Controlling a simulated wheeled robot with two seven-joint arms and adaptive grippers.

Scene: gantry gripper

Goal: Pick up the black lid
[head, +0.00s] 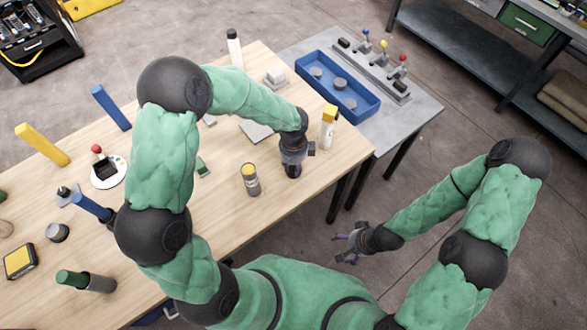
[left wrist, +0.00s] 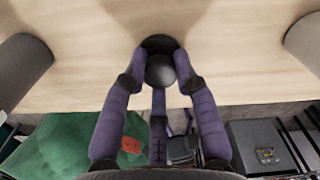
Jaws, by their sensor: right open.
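The black lid (left wrist: 160,43) is a dark disc with a round knob (left wrist: 160,71), in the upper middle of the left wrist view. My left gripper (left wrist: 160,80) has its purple fingers on both sides of the knob, with the tips appearing to press against it. In the head view my left gripper (head: 291,170) points down at the right part of the wooden table and hides most of the lid. I cannot tell whether the lid is raised off the surface. My right gripper (head: 343,246) is open and empty, beside the table over the floor.
A yellow-topped grey can (head: 250,180) and a white-and-yellow bottle (head: 328,128) stand close on either side of my left gripper. The wooden table (head: 240,222) is bare in front. A blue tray (head: 366,107) lies on the grey table behind.

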